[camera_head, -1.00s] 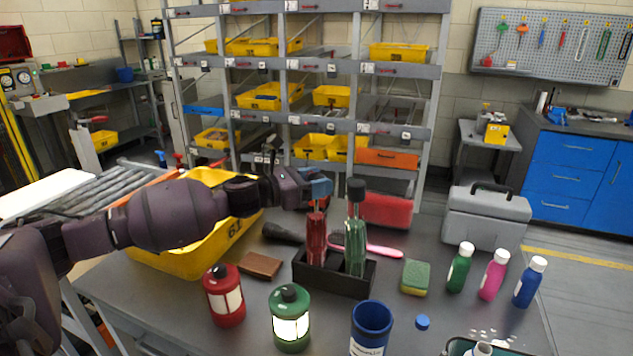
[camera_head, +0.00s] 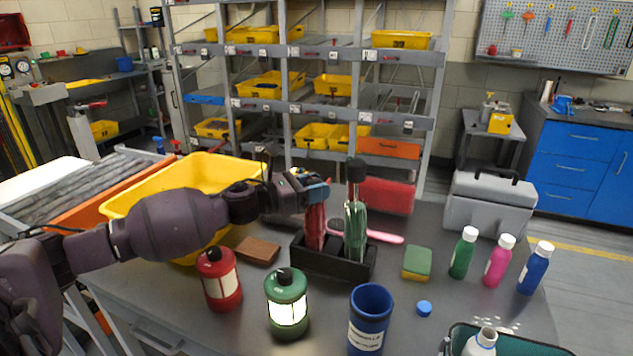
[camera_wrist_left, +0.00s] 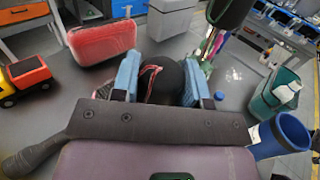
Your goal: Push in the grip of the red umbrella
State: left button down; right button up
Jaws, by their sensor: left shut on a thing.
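The red umbrella (camera_head: 315,227) stands upright in the black holder (camera_head: 333,260). My left gripper (camera_head: 314,190) is at its top, shut on its grip. The fingers hide the grip in the head view. In the left wrist view the dark round grip (camera_wrist_left: 168,80) sits between the blue pads of my left gripper (camera_wrist_left: 160,88), with a little red beside it. A green umbrella (camera_head: 355,228) with a black grip (camera_head: 356,170) stands in the same holder, just right of the red one. My right gripper is not in view.
A sponge (camera_head: 417,263) and several bottles are to the right. The yellow bin (camera_head: 130,200) is left; a red case (camera_head: 386,194) is behind.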

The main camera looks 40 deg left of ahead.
pick_arm(q)
jog(key=shift+f, duration=0.3)
jog(key=c, duration=0.8)
grip_release()
jog(key=shift+o, duration=0.9)
jog(key=shift+s, duration=0.1)
jog(key=v, duration=1)
jog(key=shift+s+a, duration=0.25)
jog(key=shift+s, duration=0.1)
